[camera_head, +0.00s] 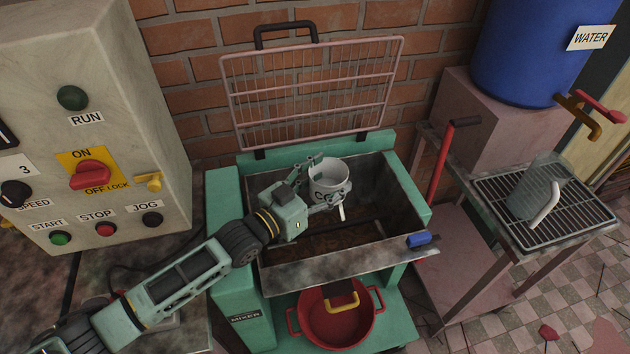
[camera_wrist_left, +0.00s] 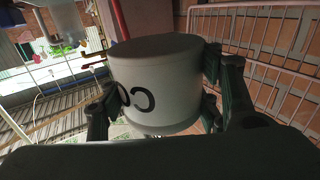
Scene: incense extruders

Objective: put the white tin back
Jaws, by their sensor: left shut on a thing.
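The white tin (camera_head: 329,176) is held over the open trough of the green mixer (camera_head: 222,200). Dark lettering shows on its side, partly hidden by the gripper. My left gripper (camera_head: 327,184) is shut on the tin, its fingers around the tin's sides. In the left wrist view the tin (camera_wrist_left: 155,85) fills the middle between the two fingers, and its lettering shows in part. I cannot tell from these views how high the tin is above the trough floor. My right gripper is not in view.
A pink wire-grid lid (camera_head: 310,90) stands raised behind the trough. A red pot (camera_head: 337,318) sits below the mixer. A control cabinet (camera_head: 95,120) stands at left. At right, a jug (camera_head: 537,190) stands on a rack (camera_head: 588,205) near a blue water barrel (camera_head: 540,50).

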